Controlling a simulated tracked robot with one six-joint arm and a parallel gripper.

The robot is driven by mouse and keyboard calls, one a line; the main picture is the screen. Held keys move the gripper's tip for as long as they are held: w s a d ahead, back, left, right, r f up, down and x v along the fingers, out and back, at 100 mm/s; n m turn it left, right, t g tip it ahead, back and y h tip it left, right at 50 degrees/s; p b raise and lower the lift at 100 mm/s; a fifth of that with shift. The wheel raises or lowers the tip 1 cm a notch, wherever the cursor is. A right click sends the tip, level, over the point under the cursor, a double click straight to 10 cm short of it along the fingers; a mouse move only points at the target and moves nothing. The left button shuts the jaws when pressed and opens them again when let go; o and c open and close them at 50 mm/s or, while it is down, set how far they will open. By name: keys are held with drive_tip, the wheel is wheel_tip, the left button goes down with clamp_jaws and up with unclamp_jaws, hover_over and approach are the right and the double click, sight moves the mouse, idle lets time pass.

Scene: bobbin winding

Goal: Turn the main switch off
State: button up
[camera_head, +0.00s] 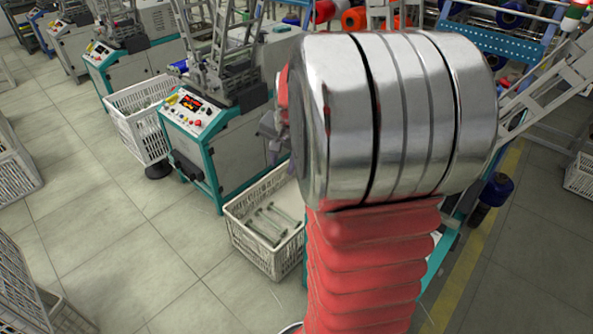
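The nearest winding machine (225,150) is a grey and teal cabinet left of my arm. Its sloped control panel (190,110) carries a small lit display (190,102) and several coloured buttons and knobs. The main switch is too small to tell apart from the other controls. My arm, with a silver joint and red ribbed sleeve, fills the middle right of the view. A grey piece showing past the joint's left edge, beside the machine, may be part of my gripper (268,126). Its fingers are hidden or unclear, and I see no contact with the panel.
A white crate (232,222) with bobbins stands on the floor before the machine. Another white crate (120,105) stands at its left. More machines (115,60) line up behind on the left. White crates (15,172) stand at the left edge. The tiled floor between is clear.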

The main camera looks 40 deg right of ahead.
drive_tip(key=s+d+f+m, duration=0.2)
drive_tip(key=d+f+m, duration=0.2)
drive_tip(key=d+f, duration=0.4)
drive_tip(key=s+d+f+m+g, duration=0.1)
drive_tip(key=s+d+f+m, duration=0.2)
drive_tip(key=d+f, duration=0.5)
drive_tip(key=d+m, duration=0.1)
drive_tip(key=d, duration=0.4)
drive_tip(key=shift+d, duration=0.25)
drive_tip(key=shift+f, duration=0.1)
drive_tip(key=x, duration=1.3)
drive_tip(key=shift+a+f, duration=0.15)
drive_tip(key=shift+f, duration=0.15)
drive_tip(key=shift+c, duration=0.2)
